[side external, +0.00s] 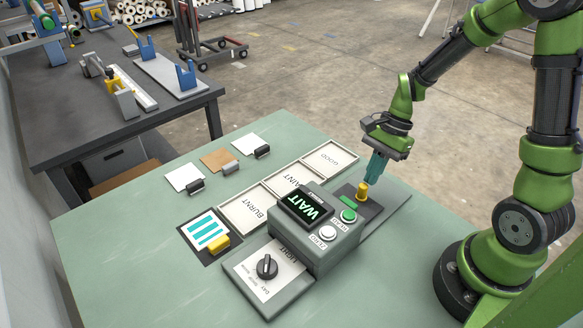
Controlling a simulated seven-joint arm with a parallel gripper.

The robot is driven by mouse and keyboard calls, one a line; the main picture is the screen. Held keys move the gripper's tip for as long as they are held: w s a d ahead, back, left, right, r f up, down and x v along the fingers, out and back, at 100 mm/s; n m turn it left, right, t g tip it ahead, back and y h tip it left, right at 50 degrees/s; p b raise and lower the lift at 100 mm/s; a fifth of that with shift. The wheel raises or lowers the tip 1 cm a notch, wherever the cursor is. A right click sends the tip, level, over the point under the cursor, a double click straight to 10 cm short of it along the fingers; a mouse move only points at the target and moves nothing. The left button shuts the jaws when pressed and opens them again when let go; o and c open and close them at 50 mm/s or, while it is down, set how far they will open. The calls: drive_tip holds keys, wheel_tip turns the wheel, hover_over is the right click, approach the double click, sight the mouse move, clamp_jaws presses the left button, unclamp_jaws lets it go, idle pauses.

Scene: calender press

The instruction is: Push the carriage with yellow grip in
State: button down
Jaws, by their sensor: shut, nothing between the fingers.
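A carriage with an upright yellow grip (362,191) sits on a dark plate at the right side of the grey press box (318,243). A green strip lies on the carriage beside the grip. My gripper (373,175) points down, its teal fingers shut and empty, just above and to the right of the yellow grip. I cannot tell from this view whether the fingertips touch the grip. The box has a screen reading WAIT (305,207), a green button (349,215) and a white button (328,232).
A striped card (208,231) with a yellow block lies to the left. Labelled trays (243,215) and several clipped cards (217,160) lie behind. The table is clear at front left.

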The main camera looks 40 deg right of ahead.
drive_tip(key=shift+a, duration=0.55)
drive_tip(key=shift+d, duration=0.35)
drive_tip(key=d, duration=0.3)
drive_tip(key=v, duration=1)
drive_tip(key=s+a+r+n+t+h, duration=0.1)
drive_tip(key=s+a+r+n+t, duration=0.2)
drive_tip(key=a+r+n, duration=0.2)
drive_tip(key=s+a+r+n+t+h, duration=0.1)
drive_tip(key=s+a+r+n+t, duration=0.2)
drive_tip(key=a+n, duration=0.5)
drive_tip(key=shift+r+n+t, duration=0.5)
drive_tip(key=shift+r+t, duration=0.1)
drive_tip(key=shift+r, duration=0.25)
